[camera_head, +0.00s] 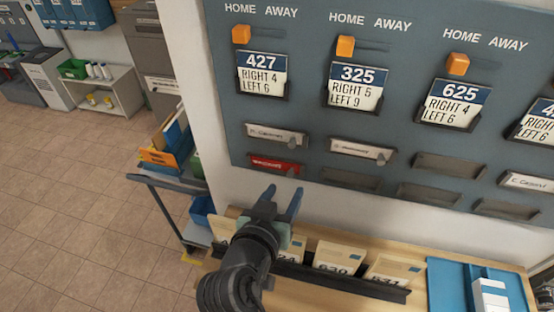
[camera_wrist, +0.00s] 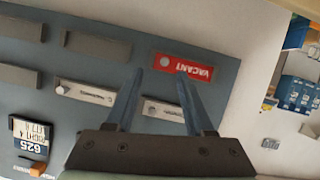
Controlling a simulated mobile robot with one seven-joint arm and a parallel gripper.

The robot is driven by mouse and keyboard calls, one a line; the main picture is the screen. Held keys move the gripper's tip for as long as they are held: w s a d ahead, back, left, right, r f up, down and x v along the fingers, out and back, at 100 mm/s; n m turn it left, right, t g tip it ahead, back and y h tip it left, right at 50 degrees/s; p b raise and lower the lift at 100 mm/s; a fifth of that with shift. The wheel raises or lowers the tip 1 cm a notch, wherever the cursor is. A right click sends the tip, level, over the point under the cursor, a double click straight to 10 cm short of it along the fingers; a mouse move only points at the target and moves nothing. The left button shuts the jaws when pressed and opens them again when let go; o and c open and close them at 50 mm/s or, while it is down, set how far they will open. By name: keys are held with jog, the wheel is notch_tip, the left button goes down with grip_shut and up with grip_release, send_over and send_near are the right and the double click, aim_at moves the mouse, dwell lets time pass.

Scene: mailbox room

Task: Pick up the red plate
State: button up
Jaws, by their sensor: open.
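The red plate (camera_head: 275,165) sits in a slot at the lower left of the grey wall board, below a white name plate. In the wrist view the red plate (camera_wrist: 184,67) reads "VACANT" upside down and lies just beyond the fingertips. My gripper (camera_head: 281,195) is open and empty, below the red plate in the head view. In the wrist view its two blue fingers (camera_wrist: 160,75) point toward the board, with the tips close to the plate's lower edge. I cannot tell whether a finger touches it.
White name plates (camera_head: 276,134) and empty slots (camera_head: 449,165) surround the red plate. Numbered cards (camera_head: 358,86) and orange sliders (camera_head: 346,46) are higher on the board. Below, a wooden shelf (camera_head: 417,298) holds numbered envelopes (camera_head: 340,257) and a blue tray (camera_head: 446,285). A cart (camera_head: 171,182) stands left.

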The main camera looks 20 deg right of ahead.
aim_at(290, 176)
jog(key=shift+w+a+p+x, duration=0.15)
jog(key=shift+p+x, duration=0.5)
jog(key=shift+x, duration=0.65)
jog(key=shift+w+a+p+x, duration=0.1)
jog(key=shift+p+x, duration=0.55)
jog(key=shift+x, duration=0.65)
jog(key=shift+w+d+f, duration=0.2)
jog(key=shift+w, duration=0.1)
grip_shut()
